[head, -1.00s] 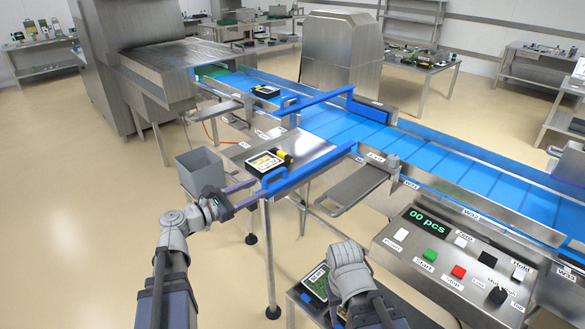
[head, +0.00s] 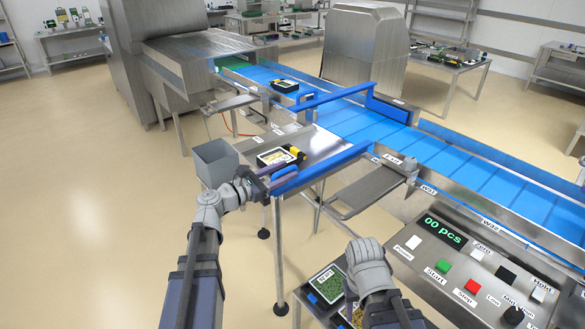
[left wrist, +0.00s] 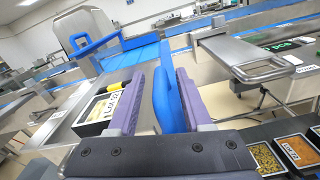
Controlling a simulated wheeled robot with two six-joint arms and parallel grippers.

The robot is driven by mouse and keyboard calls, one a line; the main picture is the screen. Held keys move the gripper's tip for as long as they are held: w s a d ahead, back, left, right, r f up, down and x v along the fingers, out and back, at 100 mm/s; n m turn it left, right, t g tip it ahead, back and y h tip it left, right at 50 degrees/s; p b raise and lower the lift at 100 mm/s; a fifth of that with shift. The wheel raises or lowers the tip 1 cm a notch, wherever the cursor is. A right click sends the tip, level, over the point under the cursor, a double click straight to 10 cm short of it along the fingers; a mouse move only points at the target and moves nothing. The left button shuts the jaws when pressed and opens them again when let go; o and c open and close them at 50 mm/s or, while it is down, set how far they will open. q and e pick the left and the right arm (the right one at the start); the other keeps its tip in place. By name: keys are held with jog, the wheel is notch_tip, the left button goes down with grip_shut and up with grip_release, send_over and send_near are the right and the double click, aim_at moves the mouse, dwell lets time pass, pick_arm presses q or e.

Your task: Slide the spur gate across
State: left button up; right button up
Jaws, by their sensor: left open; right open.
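A long blue bar (head: 340,97) with a blue loop handle (head: 302,107) at its near end lies slanted across the blue belt; I take it for the spur gate. In the left wrist view a blue loop handle (left wrist: 97,44) shows at the far left. My left gripper (head: 270,177) is at the near end of a blue side rail (head: 325,168) on the steel spur table. In the left wrist view, its purple fingers (left wrist: 166,95) are open, with a blue upright plate between them. My right wrist is over the lower trays; its fingers are hidden.
A black pack with a white label (head: 278,157) lies on the spur table, beside the left fingers. Another pack (head: 285,86) is on the belt upstream. A grey bin (head: 214,163) stands left, and a control panel (head: 465,265) is at the right.

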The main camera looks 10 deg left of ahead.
aim_at(292, 168)
pick_arm(q)
jog(key=shift+x, duration=1.65)
grip_shut()
